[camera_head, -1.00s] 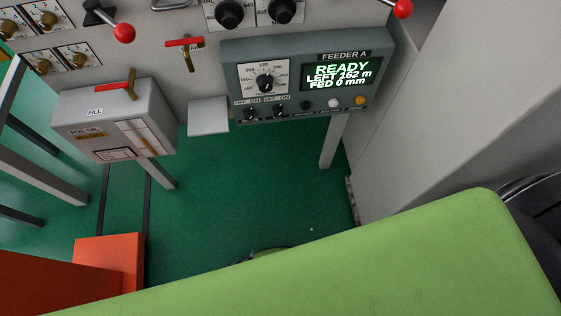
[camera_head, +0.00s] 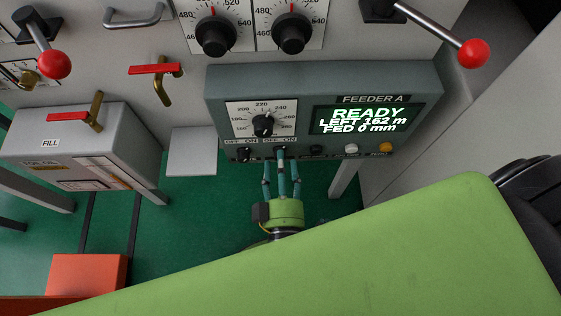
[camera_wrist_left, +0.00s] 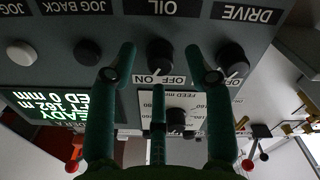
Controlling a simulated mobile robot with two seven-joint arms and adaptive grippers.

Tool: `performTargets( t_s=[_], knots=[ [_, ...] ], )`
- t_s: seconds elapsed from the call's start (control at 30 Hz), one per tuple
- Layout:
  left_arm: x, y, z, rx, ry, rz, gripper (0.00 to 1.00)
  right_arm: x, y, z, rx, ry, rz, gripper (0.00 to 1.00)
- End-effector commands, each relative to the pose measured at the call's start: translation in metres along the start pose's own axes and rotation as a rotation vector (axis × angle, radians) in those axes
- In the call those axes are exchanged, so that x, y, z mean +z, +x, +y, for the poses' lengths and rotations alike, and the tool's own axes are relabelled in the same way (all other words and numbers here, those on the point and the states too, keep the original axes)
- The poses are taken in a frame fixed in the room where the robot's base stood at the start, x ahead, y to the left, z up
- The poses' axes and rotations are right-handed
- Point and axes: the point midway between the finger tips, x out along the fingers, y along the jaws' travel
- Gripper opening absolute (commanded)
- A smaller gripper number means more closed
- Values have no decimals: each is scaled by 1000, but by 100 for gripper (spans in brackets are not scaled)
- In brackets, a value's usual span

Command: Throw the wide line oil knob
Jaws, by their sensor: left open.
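The Feeder A panel (camera_head: 225,84) is a grey-green box on the machine front, with a lit screen and a row of controls along its lower edge. The black oil knob (camera_wrist_left: 160,52), labelled OIL with OFF and ON marks, shows in the left wrist view. In the head view the fingers largely cover it. My left gripper (camera_head: 281,165) is open below the panel, its fingers up at the knob. In the left wrist view two fingers stand either side of the knob and a third below it; contact is unclear. The knob's exact setting is unclear. My right gripper is not in view.
The drive knob (camera_head: 243,154) sits close beside the oil knob. A white button (camera_head: 363,149) and an orange one (camera_head: 386,148) are to the right. Red-handled valves (camera_head: 155,69) and a foil oil box (camera_head: 88,145) stand left.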

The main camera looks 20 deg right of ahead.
Motion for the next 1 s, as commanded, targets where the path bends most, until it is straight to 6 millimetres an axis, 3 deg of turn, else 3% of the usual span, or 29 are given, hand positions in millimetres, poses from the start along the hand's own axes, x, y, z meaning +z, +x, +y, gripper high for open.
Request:
performTargets(
  t_s=[0.37,0.4,0.5,1.0],
  knots=[
    [0,8,0,0,1,0,52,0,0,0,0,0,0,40],
    [0,8,0,0,1,0,36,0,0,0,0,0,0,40],
    [0,8,0,0,1,0,0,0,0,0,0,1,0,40],
    [1,8,0,1,-72,-4,0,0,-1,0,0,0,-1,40]
  ],
)
